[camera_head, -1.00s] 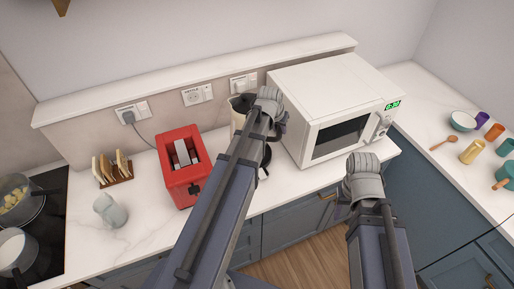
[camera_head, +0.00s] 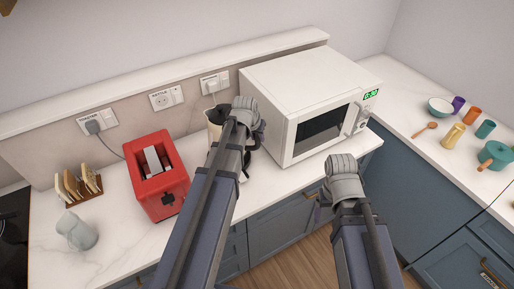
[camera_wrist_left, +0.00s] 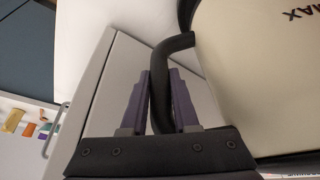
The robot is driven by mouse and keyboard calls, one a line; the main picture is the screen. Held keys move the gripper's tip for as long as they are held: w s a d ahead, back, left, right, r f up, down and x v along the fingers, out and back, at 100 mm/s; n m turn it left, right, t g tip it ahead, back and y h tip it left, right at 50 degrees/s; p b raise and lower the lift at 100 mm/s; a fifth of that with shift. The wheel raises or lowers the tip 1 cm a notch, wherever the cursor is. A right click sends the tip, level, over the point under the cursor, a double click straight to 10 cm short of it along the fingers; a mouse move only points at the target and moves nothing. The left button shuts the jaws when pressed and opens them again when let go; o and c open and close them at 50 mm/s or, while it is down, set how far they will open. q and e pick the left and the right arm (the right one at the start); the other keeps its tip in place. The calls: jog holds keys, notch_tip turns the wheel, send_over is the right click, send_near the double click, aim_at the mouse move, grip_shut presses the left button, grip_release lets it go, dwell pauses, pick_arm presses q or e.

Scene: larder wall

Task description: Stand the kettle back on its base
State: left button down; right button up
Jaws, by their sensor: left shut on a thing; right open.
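The cream kettle (camera_head: 214,117) with a black handle stands at the back of the counter between the red toaster and the microwave, mostly hidden behind my left arm. My left gripper (camera_head: 243,125) is at the kettle's right side. In the left wrist view, its purple fingers (camera_wrist_left: 162,100) are shut on the black handle (camera_wrist_left: 166,75), with the cream kettle body (camera_wrist_left: 250,75) to the right. The kettle's base is hidden, so I cannot tell whether the kettle touches it. My right gripper (camera_head: 325,199) is open and empty in front of the counter's edge, below the microwave.
The red toaster (camera_head: 156,176) stands left of the kettle and the white microwave (camera_head: 310,105) close on its right. A toast rack (camera_head: 80,187) and a pale jug (camera_head: 77,231) are at the left. Wall sockets (camera_head: 166,98) line the back. Cups and a bowl (camera_head: 440,107) sit on the right counter.

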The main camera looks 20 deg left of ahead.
pick_arm(q)
notch_tip(320, 180, down, 4)
jog(key=b, duration=0.3)
jog(key=shift+r+b, duration=0.2)
jog(key=shift+b, duration=0.15)
jog(key=shift+f, duration=0.15)
jog(key=c, duration=0.7)
grip_release()
jog(key=shift+o, duration=0.2)
jog(key=shift+r, duration=0.25)
